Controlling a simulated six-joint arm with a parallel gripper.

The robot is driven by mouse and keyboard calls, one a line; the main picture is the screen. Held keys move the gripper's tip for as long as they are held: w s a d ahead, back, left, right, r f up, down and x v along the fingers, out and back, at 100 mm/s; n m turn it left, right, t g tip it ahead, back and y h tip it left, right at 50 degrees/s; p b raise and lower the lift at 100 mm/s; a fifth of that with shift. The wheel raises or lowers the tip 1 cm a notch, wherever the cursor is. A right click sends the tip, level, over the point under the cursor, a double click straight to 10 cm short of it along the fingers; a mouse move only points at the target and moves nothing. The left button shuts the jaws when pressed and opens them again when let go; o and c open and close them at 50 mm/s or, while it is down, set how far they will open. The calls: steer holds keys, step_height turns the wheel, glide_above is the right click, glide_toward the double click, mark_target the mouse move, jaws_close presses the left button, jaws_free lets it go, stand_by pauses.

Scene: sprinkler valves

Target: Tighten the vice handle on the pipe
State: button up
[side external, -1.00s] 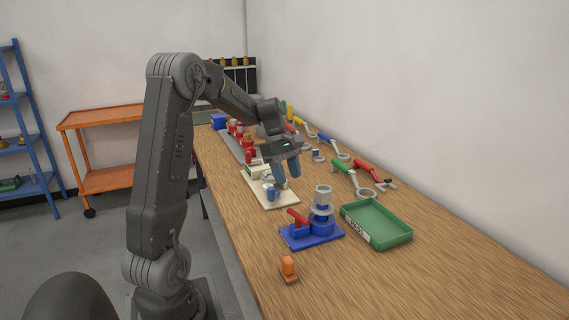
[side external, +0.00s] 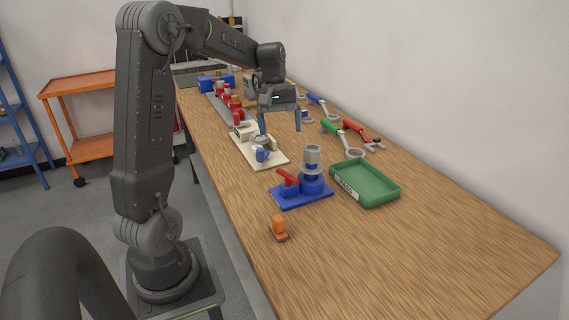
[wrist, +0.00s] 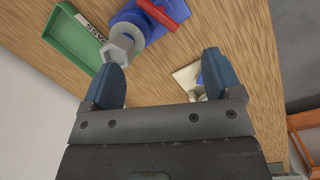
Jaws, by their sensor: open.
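The vice (side external: 318,186) is blue, on a flat blue base, with a red handle (side external: 287,177) on its left side. A grey pipe (side external: 312,155) stands upright in it. My gripper (side external: 280,127) is open and empty, above the table behind the vice, near the cream board. In the wrist view my gripper's (wrist: 165,65) blue fingers are wide apart. There the vice (wrist: 132,20), the pipe's hexagonal end (wrist: 118,47) and the red handle (wrist: 165,12) show at the top, beyond the fingers. Nothing is between the fingers.
A cream board (side external: 270,158) with a small blue and grey fixture lies left of the vice. A green tray (side external: 371,195) is right of it, and an orange piece (side external: 279,227) in front. Wrenches lie along the wall side. The table's near right is clear.

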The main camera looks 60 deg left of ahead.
mark_target(286, 174)
steer(key=shift+o, duration=1.2)
steer(key=m, duration=0.2)
steer(key=d+m+y, duration=0.1)
steer(key=d+m, duration=0.1)
steer(key=m, duration=0.1)
steer(key=shift+w+r+m, duration=0.2)
steer(key=shift+m, duration=0.1)
steer(key=f+m, duration=0.1)
steer(key=f, duration=0.3)
steer(key=f+m, duration=0.1)
steer(key=f, duration=0.4)
steer(key=f+m+y, duration=0.1)
steer(key=f, duration=0.3)
steer(key=shift+w+d+f, duration=0.1)
steer(key=shift+d+f, duration=0.2)
steer(key=shift+d, duration=0.05)
steer(key=shift+c, duration=0.3)
steer(key=c, duration=0.7)
steer(key=shift+m, duration=1.8)
steer(key=o, duration=0.8)
steer(key=shift+c, duration=0.2)
